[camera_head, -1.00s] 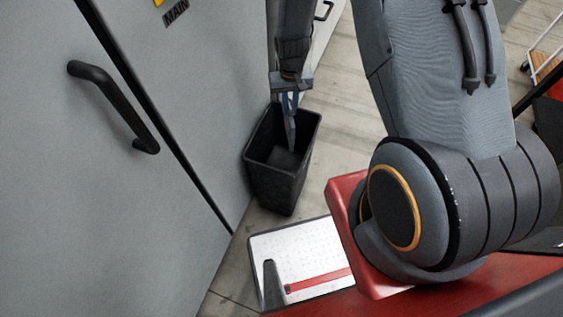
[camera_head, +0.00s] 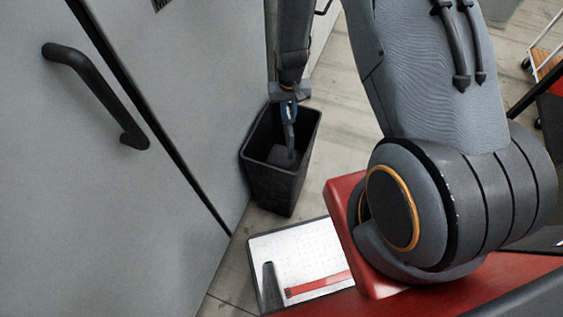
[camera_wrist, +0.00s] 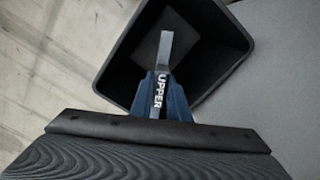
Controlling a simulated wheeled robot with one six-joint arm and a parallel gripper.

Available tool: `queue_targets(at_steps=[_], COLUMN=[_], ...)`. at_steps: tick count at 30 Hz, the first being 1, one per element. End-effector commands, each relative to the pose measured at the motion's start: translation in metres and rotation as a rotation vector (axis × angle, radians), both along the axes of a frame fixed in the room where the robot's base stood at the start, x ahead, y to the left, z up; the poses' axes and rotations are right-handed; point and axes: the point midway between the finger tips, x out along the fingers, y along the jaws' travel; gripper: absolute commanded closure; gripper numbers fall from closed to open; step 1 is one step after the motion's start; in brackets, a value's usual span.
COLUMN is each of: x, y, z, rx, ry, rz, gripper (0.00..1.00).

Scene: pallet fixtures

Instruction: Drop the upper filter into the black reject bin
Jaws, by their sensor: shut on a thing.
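The black reject bin (camera_head: 272,180) stands on the floor beside the grey cabinet, its open top facing up. My gripper (camera_head: 289,122) points down over the bin's opening. It is shut on the upper filter (camera_head: 290,142), a slim grey piece that hangs down into the opening. In the wrist view my gripper (camera_wrist: 161,90) shows dark blue fingers on both sides of the filter (camera_wrist: 165,50), with the label "UPPER" between them. The bin's rim (camera_wrist: 112,68) surrounds the filter there without visible contact. The bin's floor is partly hidden by the filter.
The grey cabinet (camera_head: 110,220) with a black handle (camera_head: 95,90) stands close along the bin's left side. A white perforated tray (camera_head: 310,265) with a red strip lies in front of the bin. Pale floor (camera_head: 340,110) is clear to the bin's right.

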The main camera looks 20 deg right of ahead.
Motion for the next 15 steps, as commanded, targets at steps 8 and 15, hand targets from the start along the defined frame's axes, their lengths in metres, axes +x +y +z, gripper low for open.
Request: queue_targets(at_steps=[8,15], x=[0.0,0.0003], y=[0.0,0.0], z=[0.0002,0.0035], rx=[0.0,0.0], ry=[0.0,0.0], rz=[0.0,0.0], gripper=[0.63,0.63])
